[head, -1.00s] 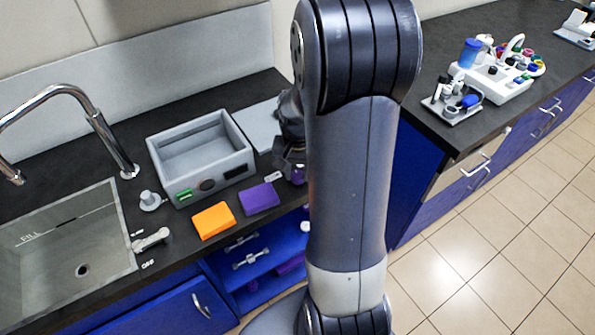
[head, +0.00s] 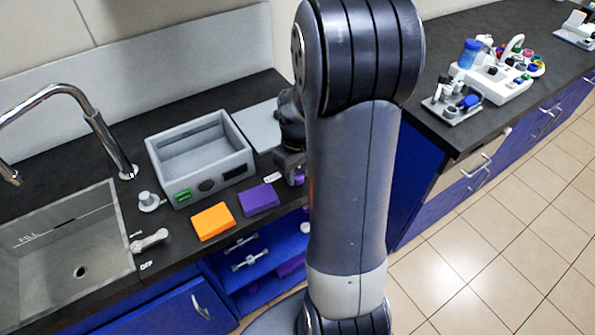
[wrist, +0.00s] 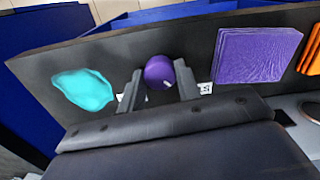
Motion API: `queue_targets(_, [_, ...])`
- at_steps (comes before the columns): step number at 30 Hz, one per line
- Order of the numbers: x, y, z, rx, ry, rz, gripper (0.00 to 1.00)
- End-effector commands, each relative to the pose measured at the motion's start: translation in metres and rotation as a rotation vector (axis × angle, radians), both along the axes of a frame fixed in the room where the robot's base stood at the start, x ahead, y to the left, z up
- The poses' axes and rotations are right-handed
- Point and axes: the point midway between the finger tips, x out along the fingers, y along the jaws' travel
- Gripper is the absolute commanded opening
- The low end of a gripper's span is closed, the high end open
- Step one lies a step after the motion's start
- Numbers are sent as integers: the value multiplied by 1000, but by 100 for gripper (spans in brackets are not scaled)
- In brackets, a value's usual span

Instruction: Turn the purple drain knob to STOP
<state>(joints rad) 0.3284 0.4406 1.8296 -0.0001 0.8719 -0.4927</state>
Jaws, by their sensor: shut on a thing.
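The purple drain knob (wrist: 159,72) sits on the dark counter between the two fingers of my gripper (wrist: 158,88) in the wrist view. The fingers are shut on its sides. A pale line shows on the knob's face. A small white label (wrist: 205,88) lies just right of the right finger, partly covered. In the head view my gripper (head: 291,168) is at the counter's front edge, mostly behind my arm, and only a sliver of the knob shows there.
A purple pad (wrist: 258,54) and an orange pad (head: 213,221) lie beside the knob. A teal patch (wrist: 84,90) lies on its other side. A grey box (head: 200,160) stands behind the pads. The sink (head: 60,250) is at the left.

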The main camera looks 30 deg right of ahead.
Motion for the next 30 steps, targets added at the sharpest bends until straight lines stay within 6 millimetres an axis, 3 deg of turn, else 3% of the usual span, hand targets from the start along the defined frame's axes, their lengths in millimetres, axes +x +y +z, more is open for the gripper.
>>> queue_targets(22, [1, 0, 1, -1, -3, 83, 9])
queue_targets(23, [1, 0, 1, -1, -3, 83, 34])
queue_targets(30, [1, 0, 0, -1, -2, 82, 54])
